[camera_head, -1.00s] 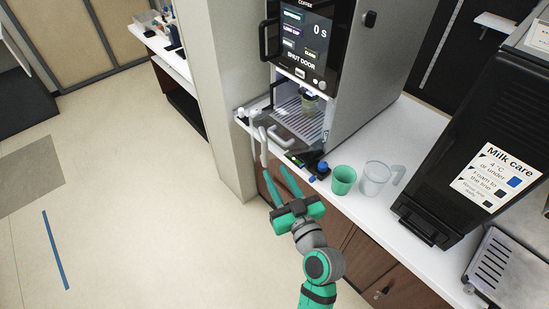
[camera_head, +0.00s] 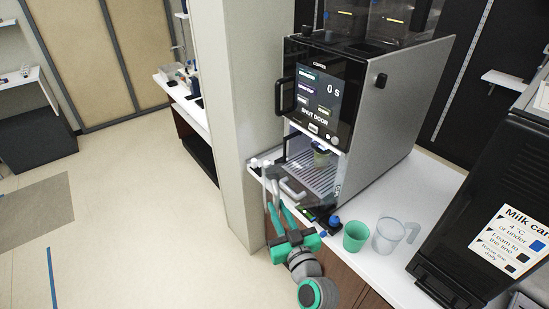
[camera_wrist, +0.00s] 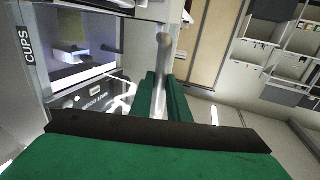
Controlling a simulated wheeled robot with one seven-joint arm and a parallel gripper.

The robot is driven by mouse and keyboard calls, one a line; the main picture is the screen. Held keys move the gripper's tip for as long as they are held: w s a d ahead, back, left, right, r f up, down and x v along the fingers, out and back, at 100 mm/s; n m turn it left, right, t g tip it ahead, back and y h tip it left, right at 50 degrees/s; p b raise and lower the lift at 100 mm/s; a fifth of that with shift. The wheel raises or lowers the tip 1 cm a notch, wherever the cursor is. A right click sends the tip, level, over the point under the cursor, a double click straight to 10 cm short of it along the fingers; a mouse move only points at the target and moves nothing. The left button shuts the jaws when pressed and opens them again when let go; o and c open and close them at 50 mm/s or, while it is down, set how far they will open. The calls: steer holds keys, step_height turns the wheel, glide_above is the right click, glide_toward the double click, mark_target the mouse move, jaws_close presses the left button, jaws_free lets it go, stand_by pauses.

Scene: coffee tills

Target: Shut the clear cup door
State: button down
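The coffee machine (camera_head: 395,115) has a lit screen (camera_head: 318,95) reading "SHUT DOOR" and "0 s". Below it, the cup bay is open, with a small cup (camera_head: 321,157) on the slotted tray (camera_head: 318,178). The clear cup door stands out from the bay, its see-through panel hard to make out; a curved pale handle (camera_head: 292,188) shows at its front. My gripper (camera_head: 281,211) is in front of the bay, its green fingers apart. In the wrist view, a grey bar shows between the fingers (camera_wrist: 163,98); I cannot tell whether they touch it.
A green cup (camera_head: 356,237) and a clear jug (camera_head: 389,236) stand on the white counter right of the bay. A black unit with a "Milk care" sign (camera_head: 506,242) is farther right. A pale wall column (camera_head: 238,130) stands close on the left. The floor at left is open.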

mark_target(269, 197)
steer(key=shift+a+x, duration=0.2)
steer(key=shift+x, duration=1.3)
steer(key=shift+a+x, duration=0.25)
steer(key=shift+x, duration=1.25)
steer(key=shift+d+x, duration=0.15)
steer(key=shift+x, duration=1.35)
steer(key=shift+d+x, duration=0.15)
steer(key=shift+x, duration=1.3)
steer(key=shift+w+f, duration=0.1)
steer(key=w, duration=0.6)
steer(key=shift+d, duration=0.25)
steer(key=shift+w, duration=0.15)
steer(key=w+d, duration=0.2)
steer(key=w, duration=0.3)
steer(key=shift+w, duration=0.4)
